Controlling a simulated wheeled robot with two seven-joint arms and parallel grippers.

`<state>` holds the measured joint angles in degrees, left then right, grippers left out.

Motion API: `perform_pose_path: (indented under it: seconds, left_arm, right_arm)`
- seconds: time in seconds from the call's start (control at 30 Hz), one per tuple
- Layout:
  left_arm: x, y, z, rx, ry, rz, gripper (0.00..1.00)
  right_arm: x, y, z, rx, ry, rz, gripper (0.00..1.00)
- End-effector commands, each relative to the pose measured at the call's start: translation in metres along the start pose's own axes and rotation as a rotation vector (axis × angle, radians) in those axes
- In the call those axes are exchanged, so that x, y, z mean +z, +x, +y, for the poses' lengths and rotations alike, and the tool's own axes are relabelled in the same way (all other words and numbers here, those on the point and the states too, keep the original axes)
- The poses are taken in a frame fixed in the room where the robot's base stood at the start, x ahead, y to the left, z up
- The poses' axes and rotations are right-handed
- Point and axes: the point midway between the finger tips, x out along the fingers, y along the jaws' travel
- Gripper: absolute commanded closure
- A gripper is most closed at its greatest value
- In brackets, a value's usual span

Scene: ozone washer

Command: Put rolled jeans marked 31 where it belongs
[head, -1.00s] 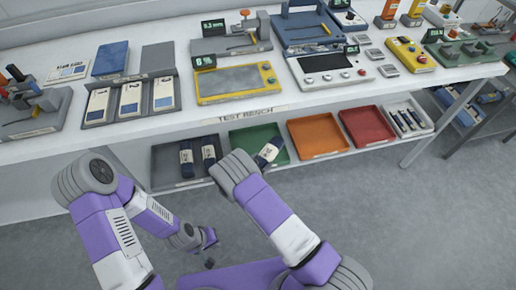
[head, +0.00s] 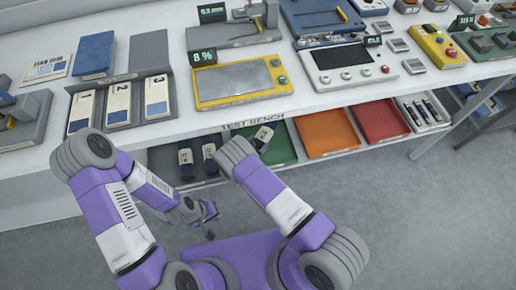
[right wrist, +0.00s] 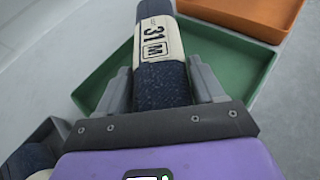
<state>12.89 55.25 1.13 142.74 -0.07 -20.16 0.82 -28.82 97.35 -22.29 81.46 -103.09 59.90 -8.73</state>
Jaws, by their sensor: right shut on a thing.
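The rolled jeans marked 31 (right wrist: 158,65) are dark blue with a cream band reading 31 M. My right gripper (right wrist: 160,88) is shut around them in the right wrist view. In the head view the roll (head: 264,136) shows tilted above the green tray (head: 287,152); my wrist hides the right gripper there. The green tray's floor (right wrist: 222,62) is bare where it shows in the right wrist view. My left gripper (head: 210,222) hangs low, left of centre, away from the trays; its jaws are too small to judge.
Under the bench, a grey tray (head: 163,160) holds dark rolls. To the right are an orange tray (head: 327,132), a red tray (head: 380,120) and a pale tray (head: 440,120) with several rolls. The bench top (head: 350,90), crowded with devices, overhangs the trays.

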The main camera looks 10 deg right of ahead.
Motion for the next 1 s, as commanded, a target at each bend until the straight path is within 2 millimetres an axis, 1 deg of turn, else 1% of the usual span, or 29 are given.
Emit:
perform_pose_path:
  seconds: [0.03,0.17,0.4,0.77,0.8,0.97,1.0]
  left_arm:
    - [0.000,0.004,-0.002,0.000,0.000,0.000,1.00]
    - [0.000,0.007,-0.003,0.000,0.000,0.000,1.00]
    - [-0.001,0.021,-0.008,0.000,0.000,0.001,1.00]
    - [-0.001,0.019,-0.007,0.000,0.000,0.001,1.00]
    - [-0.001,0.019,-0.007,0.000,0.000,0.001,1.00]
    - [-0.001,0.019,-0.007,0.000,0.000,0.001,1.00]
    - [-0.001,0.019,-0.007,0.000,0.000,0.001,1.00]
  right_arm:
    - [-0.006,0.004,0.000,0.000,0.002,-0.003,0.84]
    - [-0.013,0.006,0.001,0.001,0.002,-0.004,0.84]
    - [-0.043,0.019,-0.001,0.001,0.000,-0.003,0.84]
    - [-0.045,0.019,0.000,0.001,0.001,-0.004,0.84]
    - [-0.047,0.020,-0.001,0.001,0.000,-0.001,0.31]
    - [-0.046,0.019,-0.001,0.000,0.000,-0.001,0.07]
    - [-0.046,0.019,-0.001,0.000,0.001,-0.001,0.07]
